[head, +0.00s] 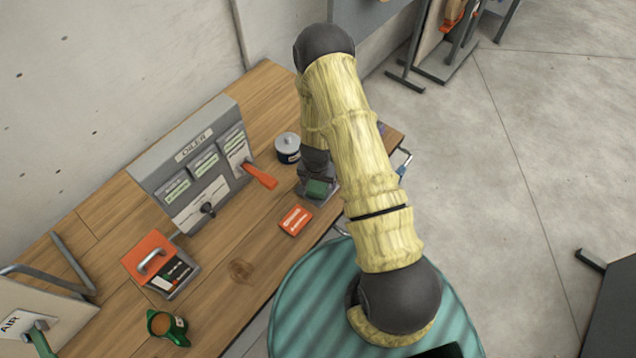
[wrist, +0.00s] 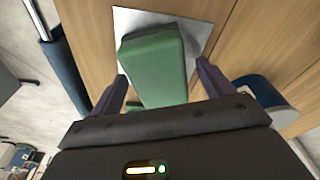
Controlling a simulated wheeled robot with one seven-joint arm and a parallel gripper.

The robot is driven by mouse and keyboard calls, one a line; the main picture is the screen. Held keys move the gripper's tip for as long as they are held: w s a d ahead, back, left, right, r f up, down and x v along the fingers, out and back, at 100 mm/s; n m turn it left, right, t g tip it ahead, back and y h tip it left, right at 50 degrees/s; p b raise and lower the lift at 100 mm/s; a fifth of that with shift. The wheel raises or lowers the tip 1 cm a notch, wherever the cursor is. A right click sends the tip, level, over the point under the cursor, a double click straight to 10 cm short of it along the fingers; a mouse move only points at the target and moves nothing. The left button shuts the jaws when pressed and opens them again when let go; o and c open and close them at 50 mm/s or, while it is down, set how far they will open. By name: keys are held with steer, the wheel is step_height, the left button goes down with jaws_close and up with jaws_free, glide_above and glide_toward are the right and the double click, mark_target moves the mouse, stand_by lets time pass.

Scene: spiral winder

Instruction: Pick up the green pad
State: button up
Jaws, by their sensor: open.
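The green pad (wrist: 158,65) is a block lying on a pale metal plate (wrist: 200,24) on the wooden bench. In the wrist view my gripper (wrist: 162,82) is open, with one dark finger on each side of the pad's near part. Whether the fingers touch the pad cannot be told. In the head view the green pad (head: 317,187) shows just below the end of my arm, near the bench's front edge. My gripper is largely hidden there by my arm.
A grey panel (head: 190,165) with an orange lever (head: 260,176) stands at the back. A green mug (head: 167,327) and an orange-topped holder (head: 150,255) are farther left.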

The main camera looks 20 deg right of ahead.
steer(key=shift+w+f, duration=0.1)
steer(key=shift+f, duration=0.05)
steer(key=shift+a+f, duration=0.1)
steer(key=shift+a, duration=0.1)
steer(key=shift+d, duration=0.35)
steer(key=shift+s+a, duration=0.2)
steer(key=c, duration=1.1)
steer(key=shift+c, duration=0.2)
steer(key=shift+r, duration=0.4)
steer(key=shift+w+r, duration=0.1)
steer(key=shift+r, duration=0.2)
step_height(320, 180, up, 9)
steer(key=shift+r+b, duration=0.1)
steer(key=shift+b, duration=1.1)
